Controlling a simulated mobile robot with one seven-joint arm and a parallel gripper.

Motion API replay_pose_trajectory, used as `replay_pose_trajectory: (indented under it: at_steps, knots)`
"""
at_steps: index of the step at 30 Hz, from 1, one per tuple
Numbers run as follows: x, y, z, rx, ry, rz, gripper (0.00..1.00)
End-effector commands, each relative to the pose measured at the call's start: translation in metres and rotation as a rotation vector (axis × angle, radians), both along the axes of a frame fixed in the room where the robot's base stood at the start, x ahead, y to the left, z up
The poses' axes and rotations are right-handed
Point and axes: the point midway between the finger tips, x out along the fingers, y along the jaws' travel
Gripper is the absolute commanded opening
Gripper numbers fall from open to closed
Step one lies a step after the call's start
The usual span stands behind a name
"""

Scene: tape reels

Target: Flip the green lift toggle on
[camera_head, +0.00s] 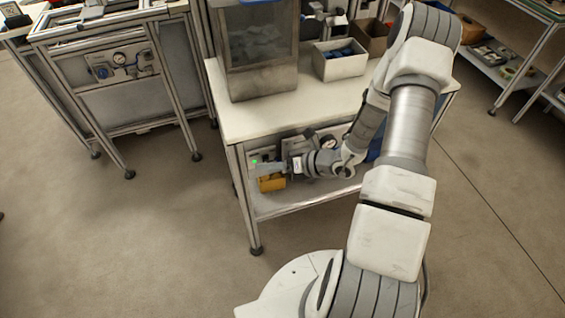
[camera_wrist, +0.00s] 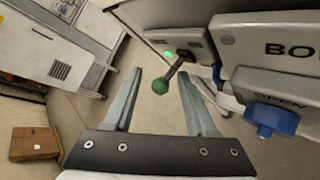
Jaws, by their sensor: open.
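The green lift toggle (camera_wrist: 161,86) is a metal lever with a green ball tip, in the wrist view. It sticks out of a grey panel (camera_wrist: 190,42) that carries a lit green light (camera_wrist: 169,54). My gripper (camera_wrist: 159,75) is open, and the ball tip shows between its two fingers, apart from both in the picture. In the head view, my gripper (camera_head: 275,168) is at the left end of the table's lower level, close to the panel with the green light (camera_head: 254,161). The lever itself cannot be made out there.
A blue knob (camera_wrist: 272,120) marked OPEN is on a box right of my fingers. A yellow-brown box (camera_head: 271,183) lies below my gripper. The table top (camera_head: 240,118) is overhead, bearing a hopper (camera_head: 262,83) and a white bin (camera_head: 341,67). Floor lies open to the left.

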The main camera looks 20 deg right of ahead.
Motion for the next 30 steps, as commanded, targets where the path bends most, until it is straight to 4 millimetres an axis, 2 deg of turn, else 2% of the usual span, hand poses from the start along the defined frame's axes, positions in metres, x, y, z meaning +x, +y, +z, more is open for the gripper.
replay_pose_trajectory:
  at_steps: [5,15,21,30]
  knots:
    - [-0.013,-0.018,0.011,-0.002,0.001,-0.004,0.57]
    - [-0.057,-0.076,0.051,-0.004,-0.002,-0.006,0.57]
    - [-0.079,-0.103,0.07,-0.002,-0.002,-0.003,0.57]
    - [-0.092,-0.12,0.081,-0.001,-0.002,-0.001,0.57]
